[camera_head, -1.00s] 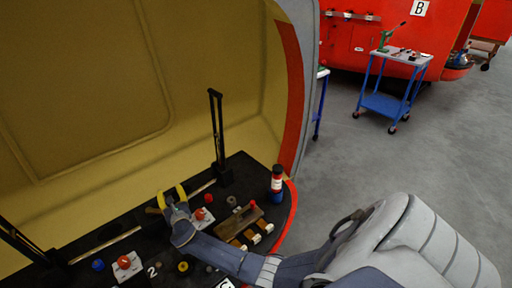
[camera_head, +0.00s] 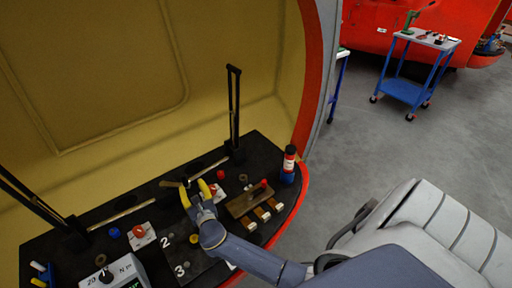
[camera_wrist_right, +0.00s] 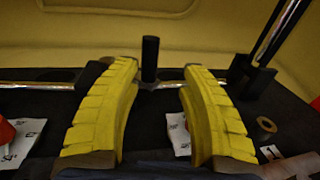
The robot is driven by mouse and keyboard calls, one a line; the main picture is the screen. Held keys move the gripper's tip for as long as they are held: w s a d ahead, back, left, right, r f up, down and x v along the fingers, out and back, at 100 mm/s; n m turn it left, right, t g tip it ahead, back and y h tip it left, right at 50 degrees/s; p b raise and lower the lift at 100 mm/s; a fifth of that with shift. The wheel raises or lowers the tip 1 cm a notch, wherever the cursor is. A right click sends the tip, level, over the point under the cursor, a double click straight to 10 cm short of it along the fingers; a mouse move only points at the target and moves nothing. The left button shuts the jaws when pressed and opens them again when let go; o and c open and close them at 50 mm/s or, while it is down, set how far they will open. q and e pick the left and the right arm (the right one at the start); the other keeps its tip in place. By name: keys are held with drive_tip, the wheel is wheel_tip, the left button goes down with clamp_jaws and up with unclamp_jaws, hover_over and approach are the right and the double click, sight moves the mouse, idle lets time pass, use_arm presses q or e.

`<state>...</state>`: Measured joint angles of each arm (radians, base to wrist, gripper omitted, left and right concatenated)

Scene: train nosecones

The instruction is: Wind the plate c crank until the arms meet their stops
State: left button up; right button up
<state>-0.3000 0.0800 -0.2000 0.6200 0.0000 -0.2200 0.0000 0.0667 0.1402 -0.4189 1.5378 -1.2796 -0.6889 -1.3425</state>
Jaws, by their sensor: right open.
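A metal rod (camera_head: 125,213) crosses the black console, with a tall black arm (camera_head: 234,105) upright at its right end and another black arm (camera_head: 38,205) leaning at its left. A short dark bar (camera_head: 172,184), which looks like the crank, lies at the rod's middle. My right gripper (camera_head: 193,186) is open just right of this bar, its yellow fingers spread. In the right wrist view a black upright handle (camera_wrist_right: 150,58) stands beyond and between the fingertips, apparently untouched. I cannot read a plate letter C. My left gripper is not in view.
A blue cart (camera_head: 408,90) stands on the open floor.

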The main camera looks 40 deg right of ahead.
drive_tip(key=s, duration=0.5)
drive_tip(key=d+r+m+g+h, duration=0.1)
drive_tip(key=d+m, duration=0.3)
drive_tip(key=d, duration=0.5)
drive_tip(key=w+d+r+m+h, duration=0.1)
drive_tip(key=d+r+m+h, duration=0.2)
drive_tip(key=d, duration=0.7)
drive_tip(key=d+r+m+g+h, duration=0.1)
drive_tip(key=d+r+m+h, duration=0.1)
drive_tip(key=d+m, duration=0.5)
drive_tip(key=shift+w+d+r+g+h, duration=0.15)
drive_tip(key=shift+d+r+g+h, duration=0.15)
drive_tip(key=shift+d+r, duration=0.75)
drive_tip(key=shift+d+f, duration=0.15)
